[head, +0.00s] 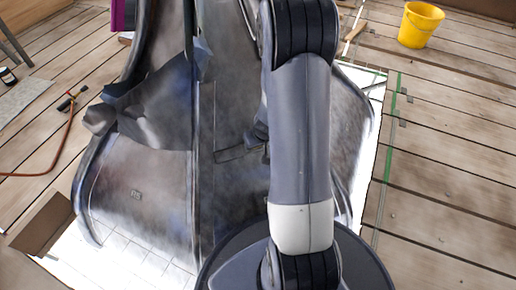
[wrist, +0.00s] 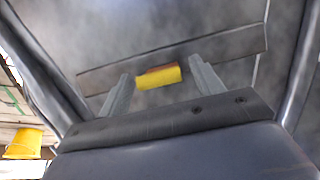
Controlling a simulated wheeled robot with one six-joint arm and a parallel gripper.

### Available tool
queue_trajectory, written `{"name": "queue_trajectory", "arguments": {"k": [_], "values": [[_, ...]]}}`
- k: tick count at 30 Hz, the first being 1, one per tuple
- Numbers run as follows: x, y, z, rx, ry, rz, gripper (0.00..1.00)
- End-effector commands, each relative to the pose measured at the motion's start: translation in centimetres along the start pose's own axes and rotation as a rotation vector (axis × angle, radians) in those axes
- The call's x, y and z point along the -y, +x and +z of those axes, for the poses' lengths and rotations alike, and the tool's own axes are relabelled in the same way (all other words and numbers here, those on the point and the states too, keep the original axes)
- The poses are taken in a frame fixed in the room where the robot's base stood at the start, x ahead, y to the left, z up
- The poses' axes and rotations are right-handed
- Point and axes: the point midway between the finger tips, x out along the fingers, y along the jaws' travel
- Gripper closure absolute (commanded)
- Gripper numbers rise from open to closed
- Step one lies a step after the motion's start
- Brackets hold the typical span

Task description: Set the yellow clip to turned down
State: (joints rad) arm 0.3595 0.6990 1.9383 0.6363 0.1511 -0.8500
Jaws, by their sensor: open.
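The yellow clip (wrist: 158,77) shows in the wrist view as a small yellow block with an orange-red upper edge. It sits on a flat strip (wrist: 235,43) that crosses the grey metal panel of the finial. My gripper (wrist: 160,78) is open, with one finger on each side of the clip in the picture. I cannot tell how far the fingertips are from the panel. In the head view my arm covers the middle of the grey finial (head: 145,175), and neither the clip nor my gripper can be made out there.
A yellow bucket (head: 420,25) stands on the wooden deck at the upper right. A torch with a red hose (head: 70,100) lies on the left. A brown box (head: 43,222) is at the lower left. Curved ribs edge the finial's panels. The deck on the right is mostly clear.

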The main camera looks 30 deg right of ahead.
Motion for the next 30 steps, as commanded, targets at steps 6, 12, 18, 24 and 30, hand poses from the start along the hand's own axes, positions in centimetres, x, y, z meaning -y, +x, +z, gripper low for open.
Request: {"name": "queue_trajectory", "arguments": {"k": [6, 12, 18, 24, 30], "values": [[0.00, 1.27, -0.02, 0.000, 0.000, 0.000, 0.37], [0.00, 1.22, -0.05, -0.001, 0.000, 0.000, 0.37], [0.01, 1.21, -0.04, 0.000, 0.000, 0.000, 0.51], [0.01, 1.20, -0.03, 0.000, 0.000, 0.000, 0.68], [0.01, 1.20, -0.03, 0.000, 0.000, 0.000, 0.82]]}}
